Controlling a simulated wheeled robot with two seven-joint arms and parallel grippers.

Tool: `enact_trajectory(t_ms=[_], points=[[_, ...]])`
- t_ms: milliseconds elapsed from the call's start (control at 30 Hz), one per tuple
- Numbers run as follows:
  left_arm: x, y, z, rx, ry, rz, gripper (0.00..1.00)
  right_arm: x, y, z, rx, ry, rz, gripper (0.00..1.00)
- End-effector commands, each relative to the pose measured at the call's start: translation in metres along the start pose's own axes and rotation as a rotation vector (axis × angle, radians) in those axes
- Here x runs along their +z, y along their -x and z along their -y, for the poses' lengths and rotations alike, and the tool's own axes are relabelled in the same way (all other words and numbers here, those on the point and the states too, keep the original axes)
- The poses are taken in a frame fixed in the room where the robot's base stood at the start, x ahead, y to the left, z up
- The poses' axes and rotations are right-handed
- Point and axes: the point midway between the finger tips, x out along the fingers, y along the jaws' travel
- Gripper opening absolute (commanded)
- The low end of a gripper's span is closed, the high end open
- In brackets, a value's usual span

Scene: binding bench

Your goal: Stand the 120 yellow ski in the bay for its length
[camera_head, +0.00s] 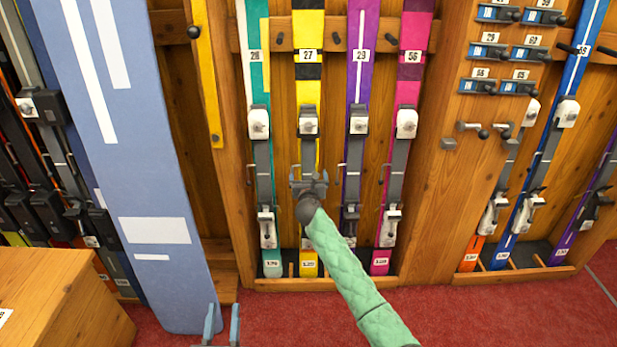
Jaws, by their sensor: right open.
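The yellow ski (308,88) with dark bands and tag 27 stands upright in the middle rack bay (345,283). Its foot label seems to read 120. It is between a teal ski (265,180) tagged 28 and a purple ski (358,85) tagged 29. My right gripper (309,180), on the green-sleeved arm, is open in front of the yellow ski's binding and hides part of it. I cannot tell whether it touches the ski. My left gripper (222,325) is open and empty at the bottom edge, its fingers apart.
A magenta ski (408,90) tagged 56 stands right in the same bay. A wide light-blue board (130,130) stands on the left. A wooden box (60,300) is at lower left. Another bay (520,275) holds skis at right. Red carpet (500,315) in front is clear.

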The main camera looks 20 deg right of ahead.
Motion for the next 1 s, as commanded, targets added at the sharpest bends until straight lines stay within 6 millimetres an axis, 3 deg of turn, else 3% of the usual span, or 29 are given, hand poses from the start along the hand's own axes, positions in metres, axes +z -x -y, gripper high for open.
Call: enact_trajectory(t_ms=[333,1000], points=[[0.002,0.0,0.0,-0.001,0.002,0.009,0.36,0.001,0.001,0.0,0.0,0.0,0.001,0.95],[0.029,0.009,0.001,-0.007,0.01,0.098,0.36,0.001,0.005,0.0,0.0,0.0,0.001,0.95]])
